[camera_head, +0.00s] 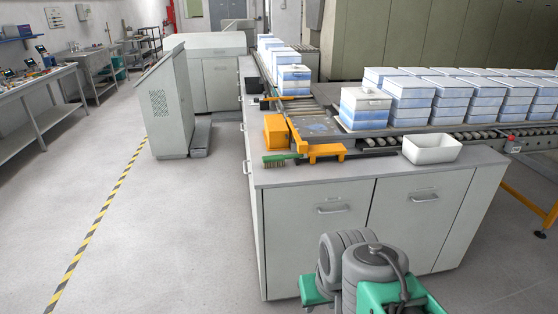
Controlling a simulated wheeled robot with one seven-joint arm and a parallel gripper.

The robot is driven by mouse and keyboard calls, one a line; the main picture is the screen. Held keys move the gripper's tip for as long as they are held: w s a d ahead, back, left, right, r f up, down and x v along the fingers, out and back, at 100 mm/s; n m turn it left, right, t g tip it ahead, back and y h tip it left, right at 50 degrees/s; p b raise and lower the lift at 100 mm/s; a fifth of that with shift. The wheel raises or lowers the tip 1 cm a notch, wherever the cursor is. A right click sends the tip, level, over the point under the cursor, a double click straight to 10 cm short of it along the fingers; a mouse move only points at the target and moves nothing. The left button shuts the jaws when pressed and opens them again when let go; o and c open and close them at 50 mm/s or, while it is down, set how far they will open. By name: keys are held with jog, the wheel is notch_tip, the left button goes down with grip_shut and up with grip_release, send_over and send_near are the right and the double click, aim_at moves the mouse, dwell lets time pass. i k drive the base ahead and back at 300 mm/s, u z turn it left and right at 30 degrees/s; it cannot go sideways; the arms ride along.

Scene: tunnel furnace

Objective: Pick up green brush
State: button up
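The green brush (280,159) lies on the near edge of the grey cabinet's top (347,173), at its left corner. Its green bristled part shows to the left of an orange bracket (326,151). A thin dark bar shows to the right of the bracket, roughly in line with the brush; I cannot tell whether it is the brush's handle. Grey and green parts of my own body show at the bottom, in front of the cabinet and apart from the brush. I cannot make out my gripper's fingers.
A white tray (432,148) stands on the cabinet top to the right. An orange block (276,131) is behind the brush. Stacked blue-and-white blocks (364,108) stand on the conveyor behind. The floor (190,220) left of the cabinet is clear.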

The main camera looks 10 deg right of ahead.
aim_at(271, 162)
jog(key=u, duration=0.45)
jog(key=i, duration=0.55)
jog(key=u, duration=1)
jog(key=i, duration=1.9)
jog(key=z, duration=0.8)
jog(key=i, duration=0.5)
jog(key=z, duration=0.35)
